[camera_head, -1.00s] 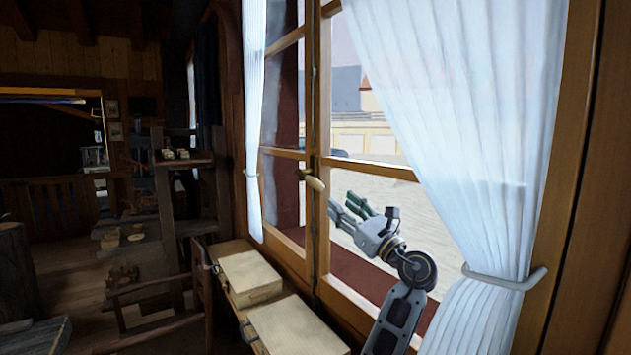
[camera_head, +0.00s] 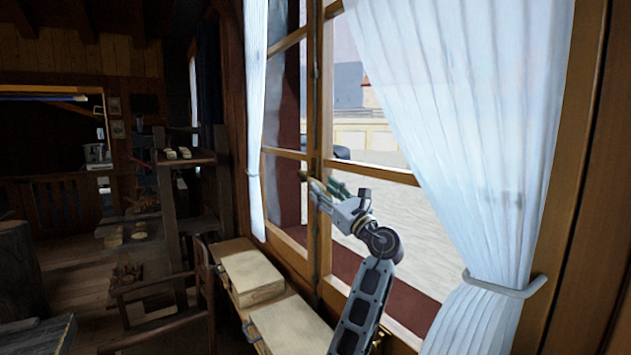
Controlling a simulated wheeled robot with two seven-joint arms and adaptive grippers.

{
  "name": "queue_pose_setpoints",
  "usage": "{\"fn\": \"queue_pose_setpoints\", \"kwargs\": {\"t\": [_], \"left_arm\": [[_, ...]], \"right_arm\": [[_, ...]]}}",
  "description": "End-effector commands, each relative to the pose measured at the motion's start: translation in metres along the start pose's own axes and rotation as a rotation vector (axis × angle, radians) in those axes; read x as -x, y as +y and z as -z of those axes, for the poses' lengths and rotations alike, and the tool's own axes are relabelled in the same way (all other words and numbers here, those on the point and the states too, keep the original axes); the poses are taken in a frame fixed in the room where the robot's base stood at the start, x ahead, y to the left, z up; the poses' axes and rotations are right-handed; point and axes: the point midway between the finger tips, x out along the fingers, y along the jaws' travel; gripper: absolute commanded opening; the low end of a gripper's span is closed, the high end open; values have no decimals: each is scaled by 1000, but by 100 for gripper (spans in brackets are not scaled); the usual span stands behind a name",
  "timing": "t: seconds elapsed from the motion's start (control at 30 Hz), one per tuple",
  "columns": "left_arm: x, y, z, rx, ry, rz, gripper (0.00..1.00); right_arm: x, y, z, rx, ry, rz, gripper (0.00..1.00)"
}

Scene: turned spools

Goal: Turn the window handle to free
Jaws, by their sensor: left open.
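The window handle (camera_head: 304,175) is a small wooden grip on the centre post of the window. Only its left end shows clearly; the rest is hidden behind my left gripper's fingers. My left gripper (camera_head: 322,187) is open, with its fingertips at the handle in the picture. I cannot tell whether the fingers are around the handle or touching it. The window (camera_head: 313,120) appears closed. My right gripper is not in view.
A white curtain (camera_head: 465,110) tied to a holder (camera_head: 510,290) hangs right of my arm, and a narrow curtain (camera_head: 253,120) hangs left. Two pale boxes (camera_head: 252,277) lie below the window. Dark shelves and a chair stand at the left.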

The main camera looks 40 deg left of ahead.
Motion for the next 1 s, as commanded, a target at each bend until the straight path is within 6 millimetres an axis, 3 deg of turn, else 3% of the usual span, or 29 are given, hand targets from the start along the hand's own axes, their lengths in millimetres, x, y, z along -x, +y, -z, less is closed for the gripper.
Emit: {"fn": "queue_pose_setpoints", "kwargs": {"t": [0.33,0.8,1.0], "left_arm": [[-41,0,-1,-1,-1,-1,43],[-49,0,0,0,0,1,43],[-49,0,0,0,0,1,20]], "right_arm": [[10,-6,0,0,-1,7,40],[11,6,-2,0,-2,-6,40],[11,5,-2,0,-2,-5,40]]}}
